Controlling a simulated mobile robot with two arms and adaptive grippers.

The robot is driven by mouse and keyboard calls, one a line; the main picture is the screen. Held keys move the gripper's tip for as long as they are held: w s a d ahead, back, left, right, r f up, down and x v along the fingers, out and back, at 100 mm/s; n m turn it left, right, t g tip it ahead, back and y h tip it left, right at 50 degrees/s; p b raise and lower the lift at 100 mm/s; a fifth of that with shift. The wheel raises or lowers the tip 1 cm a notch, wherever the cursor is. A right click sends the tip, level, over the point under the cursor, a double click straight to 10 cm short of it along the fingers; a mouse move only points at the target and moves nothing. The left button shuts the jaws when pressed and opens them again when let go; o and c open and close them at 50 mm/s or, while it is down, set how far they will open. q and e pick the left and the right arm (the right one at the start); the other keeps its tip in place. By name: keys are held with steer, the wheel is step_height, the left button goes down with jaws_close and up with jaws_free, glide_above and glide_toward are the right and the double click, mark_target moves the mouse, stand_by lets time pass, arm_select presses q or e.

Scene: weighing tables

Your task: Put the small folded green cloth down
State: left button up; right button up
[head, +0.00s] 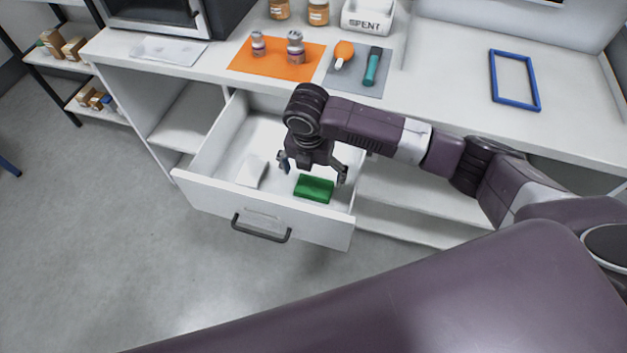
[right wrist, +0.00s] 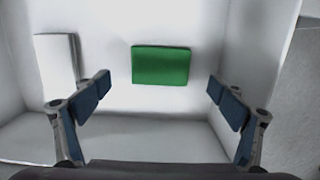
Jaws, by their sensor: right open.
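The small folded green cloth (head: 314,188) lies on the floor of the open white drawer (head: 262,213), toward its right front. My right gripper (head: 313,172) is open and empty above the drawer, just behind and over the cloth in the head view. In the right wrist view the green cloth (right wrist: 160,65) lies flat, apart from the fingers, centred beyond the gap between the two spread fingertips (right wrist: 158,92). My left gripper is in neither view.
A white folded piece (head: 251,171) lies left of the cloth in the drawer. The counter above holds an orange mat (head: 240,66) with two vials, a grey mat (head: 376,88) with two tools, a blue frame (head: 515,80) and a SPENT bin (head: 368,17).

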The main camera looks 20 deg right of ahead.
mark_target(312, 191)
step_height(312, 191, up, 7)
steer(key=shift+s+a+f, duration=0.15)
steer(key=shift+s+a, duration=0.1)
steer(key=shift+s, duration=0.15)
